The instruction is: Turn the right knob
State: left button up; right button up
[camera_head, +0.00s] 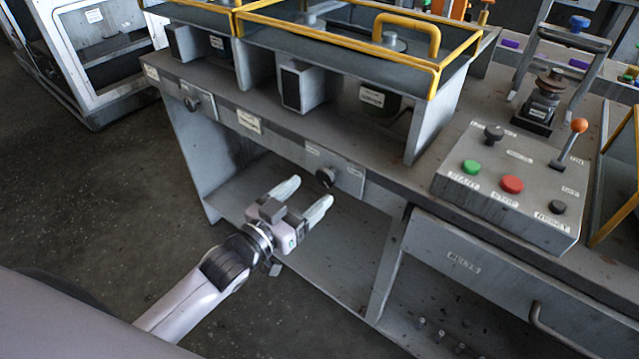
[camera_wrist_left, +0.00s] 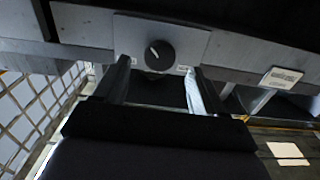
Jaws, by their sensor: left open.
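The right knob (camera_head: 326,176) is round and dark, on a small light plate with labels on the bench's front edge. In the left wrist view the knob (camera_wrist_left: 160,55) has a white pointer mark and sits between the ends of the fingers, with space on both sides. My left gripper (camera_head: 313,190) is open and empty, its two light fingers reaching toward the knob from the front and below. The knob appears just beyond the fingertips; exact depth is unclear. A second, left knob (camera_head: 191,103) is farther left on the same edge. My right gripper is out of view.
The bench top carries yellow-framed housings (camera_head: 345,65) above the knobs. A control box (camera_head: 515,185) with green, red and black buttons and an orange-tipped lever stands to the right. A drawer (camera_head: 480,275) with a handle is below it. The floor (camera_head: 100,190) at left is clear.

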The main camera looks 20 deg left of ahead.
aim_at(323, 181)
pick_arm(q)
jog(key=shift+x, duration=2.35)
jog(key=shift+c, duration=0.4)
jog(key=c, duration=1)
